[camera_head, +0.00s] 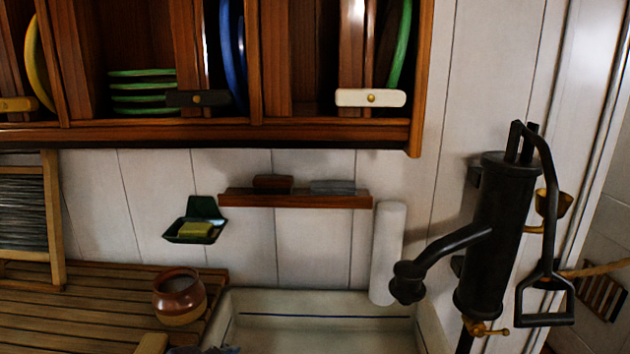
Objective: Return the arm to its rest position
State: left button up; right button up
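Neither of my grippers and neither of my arms can be made out in the head view. The view takes in a galley wall with a sink (320,338) below a wooden plate rack (200,136). A small dark bluish shape (205,350) is cut off by the bottom edge at the sink's left corner; I cannot tell what it is.
A black hand pump (497,235) stands at the right of the sink, its spout reaching left. A brown pot (180,297) stands on the slatted drainboard (75,308). A soap dish (197,228), a narrow shelf (295,200) and a white roll (386,252) are at the wall.

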pick_arm(q)
jog(key=s+a+f+n+g+y, duration=0.1)
jog(key=s+a+f+n+g, duration=0.25)
jog(key=s+f, duration=0.8)
jog(key=s+a+f+n+g+y, duration=0.2)
jog(key=s+a+f+n+g, duration=0.15)
jog(key=s+f, duration=0.75)
notch_tip(320, 180, down, 32)
jog(key=s+r+b, duration=0.1)
jog(key=b, duration=0.4)
jog(key=s+a+f+b, duration=0.2)
jog(key=s+f, duration=0.6)
jog(key=f, duration=0.2)
jog(key=s+a+f+g+b, duration=0.1)
jog(key=s+f, duration=0.8)
jog(key=f, duration=0.2)
jog(key=shift+s+a+g+b, duration=0.15)
jog(key=shift+a+g+b, duration=0.15)
jog(key=shift+a+b, duration=0.1)
pick_arm(e)
notch_tip(320, 180, down, 9)
pick_arm(q)
jog(key=shift+s, duration=0.15)
jog(key=shift+c, duration=0.2)
pick_arm(e)
jog(key=shift+r, duration=0.1)
jog(key=shift+c, duration=0.5)
